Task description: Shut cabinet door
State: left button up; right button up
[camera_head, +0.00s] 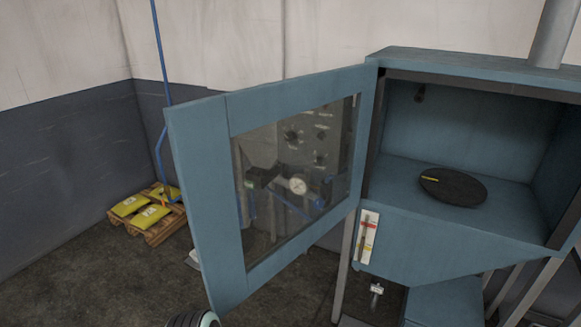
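The blue cabinet (400,228) stands at the right on legs. Its door (200,150) is wide open, swung out to the left from the hinge side at the cabinet's left front edge. The door has a blue frame around a large window (290,165). The cabinet's inside is exposed, and a round dark disc with a small yellow mark (453,187) lies on its floor.
A wooden pallet with yellow bags (150,208) sits on the floor at the left by the wall. A blue pipe (160,60) runs up the wall. A gauge (297,185) and dark fittings show through the door window. Dark floor (110,285) is open at lower left.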

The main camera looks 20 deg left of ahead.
aim_at(200, 131)
jog(key=j+z, duration=0.25)
jog(key=j, duration=0.3)
jog(key=k+j+z, duration=0.2)
jog(key=j, duration=0.3)
jog(key=j+z, duration=0.8)
jog(key=j, duration=0.2)
jog(key=j+z, duration=0.75)
jog(key=j, duration=0.25)
jog(key=i+j+u, duration=0.1)
jog(key=j, duration=0.2)
jog(key=i+j+u, duration=0.1)
jog(key=j, duration=0.2)
jog(key=i+j+u, duration=0.1)
jog(key=j, duration=0.2)
jog(key=k+j+z, duration=0.15)
jog(key=z, duration=0.25)
